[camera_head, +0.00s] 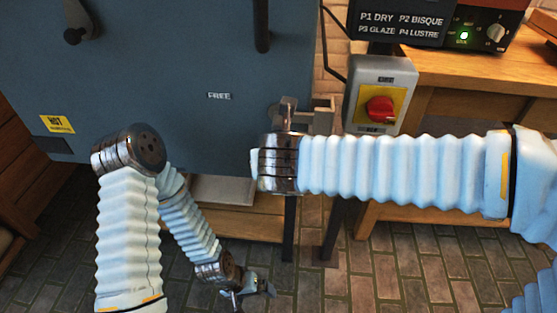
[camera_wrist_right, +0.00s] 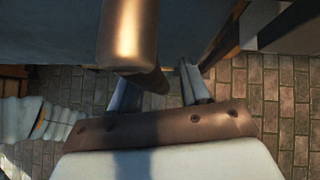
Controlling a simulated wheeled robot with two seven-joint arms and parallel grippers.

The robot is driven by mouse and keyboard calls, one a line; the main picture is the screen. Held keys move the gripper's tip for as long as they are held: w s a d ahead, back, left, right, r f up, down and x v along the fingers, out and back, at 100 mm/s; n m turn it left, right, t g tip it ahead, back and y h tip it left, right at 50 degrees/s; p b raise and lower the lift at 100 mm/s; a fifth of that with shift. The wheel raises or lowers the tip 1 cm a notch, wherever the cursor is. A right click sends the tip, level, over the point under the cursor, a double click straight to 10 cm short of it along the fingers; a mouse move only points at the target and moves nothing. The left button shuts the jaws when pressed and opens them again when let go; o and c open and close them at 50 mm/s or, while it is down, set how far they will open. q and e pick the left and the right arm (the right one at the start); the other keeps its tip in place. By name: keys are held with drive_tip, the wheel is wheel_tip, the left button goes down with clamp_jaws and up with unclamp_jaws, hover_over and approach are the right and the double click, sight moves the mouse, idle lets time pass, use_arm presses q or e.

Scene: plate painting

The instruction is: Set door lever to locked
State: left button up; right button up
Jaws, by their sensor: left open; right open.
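The blue-grey door (camera_head: 180,60) fills the upper left of the head view and carries a small "FREE" label (camera_head: 219,96). A metal bar (camera_head: 288,108), which looks like the door lever, stands at the door's lower right edge, partly hidden behind my right wrist. In the right wrist view a coppery bar (camera_wrist_right: 128,35) runs down toward my right gripper (camera_wrist_right: 160,88). This gripper is open, its fingers near the bar's lower end; I cannot tell whether they touch it. My left gripper (camera_head: 252,289) is open and empty, low over the floor.
A dark vertical handle (camera_head: 262,25) and a dark knob (camera_head: 75,35) are on the door, with a yellow hot label (camera_head: 57,124). A switch box with a red knob (camera_head: 380,108) is right of the door. A wooden table (camera_head: 470,70) stands at right. The brick floor (camera_head: 420,265) is open.

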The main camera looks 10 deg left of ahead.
drive_tip(key=v, duration=1.3)
drive_tip(key=shift+s+r+p, duration=0.25)
drive_tip(key=shift+s+p, duration=0.05)
drive_tip(key=shift+p, duration=0.05)
